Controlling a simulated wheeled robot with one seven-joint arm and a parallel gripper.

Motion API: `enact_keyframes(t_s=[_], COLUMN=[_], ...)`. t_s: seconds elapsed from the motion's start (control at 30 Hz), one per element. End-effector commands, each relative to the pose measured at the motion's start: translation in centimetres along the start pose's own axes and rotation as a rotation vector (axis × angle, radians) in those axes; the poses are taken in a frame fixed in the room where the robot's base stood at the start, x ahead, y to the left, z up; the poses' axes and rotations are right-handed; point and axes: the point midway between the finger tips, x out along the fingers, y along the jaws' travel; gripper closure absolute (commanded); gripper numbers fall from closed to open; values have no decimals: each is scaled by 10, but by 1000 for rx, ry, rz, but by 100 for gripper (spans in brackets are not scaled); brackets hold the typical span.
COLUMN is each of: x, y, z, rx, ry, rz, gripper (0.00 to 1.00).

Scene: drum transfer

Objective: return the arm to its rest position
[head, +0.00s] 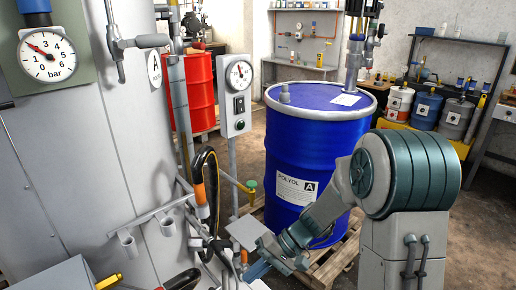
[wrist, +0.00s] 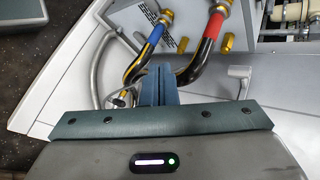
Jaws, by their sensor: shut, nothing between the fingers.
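My arm reaches down in front of the blue drum from the right of the head view. My gripper (head: 257,271) is low in that view, near the foot of the grey tank. In the wrist view my gripper (wrist: 161,72) has its two blue-grey fingers together, with nothing between them. Its tips point at a light grey panel (wrist: 75,82). Beyond the tips are a hose with a blue band (wrist: 153,37) and a hose with a red band (wrist: 212,28). I cannot tell whether the fingertips touch anything.
The blue drum (head: 310,155) stands on a wooden pallet (head: 340,258) behind my arm. The grey tank (head: 60,170) fills the left side, with a black hose (head: 207,160) and pipes close to my gripper. A gauge post (head: 236,100) stands between. Open floor (head: 460,225) lies at right.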

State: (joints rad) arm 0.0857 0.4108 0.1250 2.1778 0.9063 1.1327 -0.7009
Motion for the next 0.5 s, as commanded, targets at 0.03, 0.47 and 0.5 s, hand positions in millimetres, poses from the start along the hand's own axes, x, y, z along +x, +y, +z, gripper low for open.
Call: enact_keyframes(t_s=[0.03, 0.47, 0.5], x=[-14, -110, -120], y=[-8, -21, -22], z=[13, 104, 112], rx=[-10, -11, -11], ry=[9, 186, 214], rz=[59, 537, 577], gripper=[100, 100, 100])
